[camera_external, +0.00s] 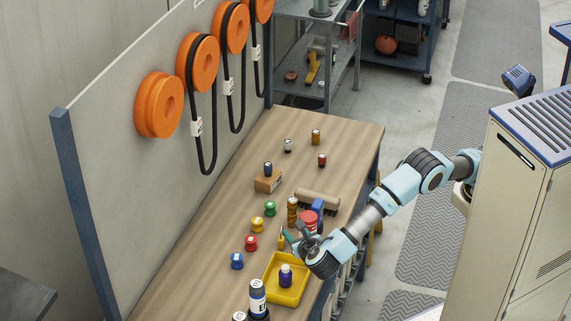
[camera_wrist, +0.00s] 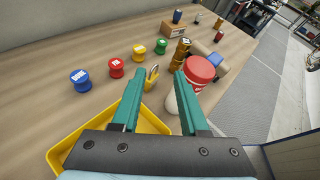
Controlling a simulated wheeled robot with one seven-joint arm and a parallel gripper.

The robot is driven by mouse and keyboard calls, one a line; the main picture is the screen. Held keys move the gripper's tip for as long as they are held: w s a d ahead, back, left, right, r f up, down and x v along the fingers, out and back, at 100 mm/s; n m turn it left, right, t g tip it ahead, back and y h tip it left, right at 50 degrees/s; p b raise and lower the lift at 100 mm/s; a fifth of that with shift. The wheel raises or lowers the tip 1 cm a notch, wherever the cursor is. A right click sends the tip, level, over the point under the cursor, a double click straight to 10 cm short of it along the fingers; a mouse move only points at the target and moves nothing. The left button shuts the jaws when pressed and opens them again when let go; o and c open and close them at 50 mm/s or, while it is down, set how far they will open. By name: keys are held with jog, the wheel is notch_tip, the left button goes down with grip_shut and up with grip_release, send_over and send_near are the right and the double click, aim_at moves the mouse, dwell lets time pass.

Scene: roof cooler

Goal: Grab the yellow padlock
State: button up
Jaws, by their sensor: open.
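The yellow padlock (camera_wrist: 150,80) stands on the wooden bench with its grey shackle up. In the wrist view it shows between my finger tips, close to the left finger, beyond the yellow tray's far edge. It is small in the external view (camera_external: 281,239), just left of my finger tips. My gripper (camera_wrist: 160,76) is open, with nothing held between its teal fingers. In the external view my gripper (camera_external: 295,233) is low over the bench's right side. I cannot tell the exact gap from finger tips to padlock.
A red-topped white container (camera_wrist: 199,72) stands close by my right finger. Blue, red, yellow and green spools (camera_wrist: 116,68) line up to the left. The yellow tray (camera_external: 268,294) holds a purple bottle (camera_external: 286,278). A brush (camera_external: 318,199) lies behind.

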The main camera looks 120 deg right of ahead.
aim_at(282, 228)
jog(key=d+f+p, duration=0.1)
jog(key=d+f, duration=0.1)
jog(key=d, duration=0.1)
jog(key=s+d+f+p, duration=0.1)
jog(key=d+f+p, duration=0.1)
jog(key=d+f, duration=0.1)
jog(key=d+f+p, duration=0.1)
jog(key=d+f, duration=0.1)
jog(key=d, duration=0.1)
jog(key=shift+s+d+f, duration=0.15)
jog(key=shift+s+f, duration=0.05)
jog(key=shift+s, duration=0.05)
jog(key=shift+d+f, duration=0.3)
jog(key=shift+c, duration=0.4)
grip_shut()
dwell(0.7)
